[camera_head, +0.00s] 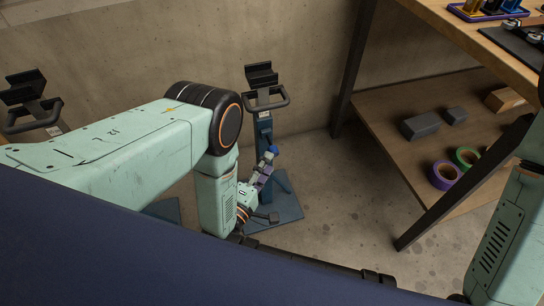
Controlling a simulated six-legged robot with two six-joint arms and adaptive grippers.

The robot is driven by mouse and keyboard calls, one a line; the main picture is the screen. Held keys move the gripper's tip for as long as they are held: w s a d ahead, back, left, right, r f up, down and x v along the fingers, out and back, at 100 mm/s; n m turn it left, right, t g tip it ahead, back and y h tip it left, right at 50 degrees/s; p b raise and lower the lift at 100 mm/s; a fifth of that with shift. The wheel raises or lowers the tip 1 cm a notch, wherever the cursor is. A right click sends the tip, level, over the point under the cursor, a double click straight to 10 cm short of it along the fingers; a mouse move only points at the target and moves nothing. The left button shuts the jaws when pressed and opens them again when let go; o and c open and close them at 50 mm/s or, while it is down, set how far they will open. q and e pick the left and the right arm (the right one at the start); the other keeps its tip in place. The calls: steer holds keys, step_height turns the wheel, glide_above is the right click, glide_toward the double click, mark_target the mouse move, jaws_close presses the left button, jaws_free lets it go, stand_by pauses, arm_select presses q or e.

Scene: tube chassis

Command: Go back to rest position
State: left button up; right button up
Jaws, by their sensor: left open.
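My left arm comes in from the left, bends at a dark elbow joint and hangs down. My left gripper (265,168) is small in the picture, beyond the forearm and in front of a blue stand (263,125). It is open, and I see nothing held in it. I cannot tell whether it touches the stand. My right arm shows only in part at the right edge, and its gripper is out of view.
The stand has a black cradle top and a flat blue base on the concrete floor. A similar stand (32,103) is at the left. At the right, a wooden shelf unit (385,110) holds grey blocks (421,126), a purple tape roll (444,175) and a green one (467,157).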

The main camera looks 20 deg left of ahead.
arm_select(q)
steer(key=shift+s+a, duration=0.2)
steer(key=shift+s, duration=0.95)
